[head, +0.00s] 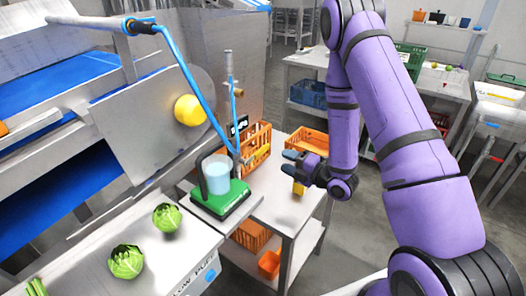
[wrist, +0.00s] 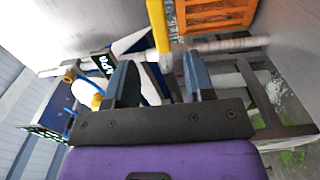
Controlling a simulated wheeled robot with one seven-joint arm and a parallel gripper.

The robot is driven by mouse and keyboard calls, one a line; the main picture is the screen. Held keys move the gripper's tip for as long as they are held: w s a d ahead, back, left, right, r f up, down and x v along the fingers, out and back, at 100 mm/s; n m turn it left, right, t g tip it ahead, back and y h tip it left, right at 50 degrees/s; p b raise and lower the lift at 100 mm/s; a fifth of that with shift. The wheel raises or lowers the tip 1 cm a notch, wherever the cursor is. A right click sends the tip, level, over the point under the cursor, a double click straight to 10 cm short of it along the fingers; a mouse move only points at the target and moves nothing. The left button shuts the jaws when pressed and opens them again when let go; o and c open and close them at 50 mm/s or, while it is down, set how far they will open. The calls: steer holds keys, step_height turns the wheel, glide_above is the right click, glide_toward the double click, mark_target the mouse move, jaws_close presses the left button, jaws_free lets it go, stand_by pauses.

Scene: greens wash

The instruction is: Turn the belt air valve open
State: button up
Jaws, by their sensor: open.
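A black gauge box with white MPA lettering (head: 238,126) sits by the upright pipe (head: 230,68), behind the scale. It also shows left of my fingers in the wrist view (wrist: 98,64), near a brass-yellow fitting (wrist: 97,101) and blue hose. My gripper (head: 291,161) is open, right of the gauge over the small steel table. In the wrist view, a yellow bar (wrist: 158,25) lies beyond and between my two fingertips (wrist: 160,76), with no visible contact. A small yellow piece shows under my gripper in the head view (head: 298,188). I cannot tell the valve's handle position.
A green scale (head: 220,200) with a clear jug (head: 217,175) stands left of my gripper. Orange crates (head: 258,143) are behind it. Two cabbages (head: 127,262) lie on the front counter.

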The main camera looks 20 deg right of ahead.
mark_target(264, 151)
steer(key=x, duration=1)
jaws_close()
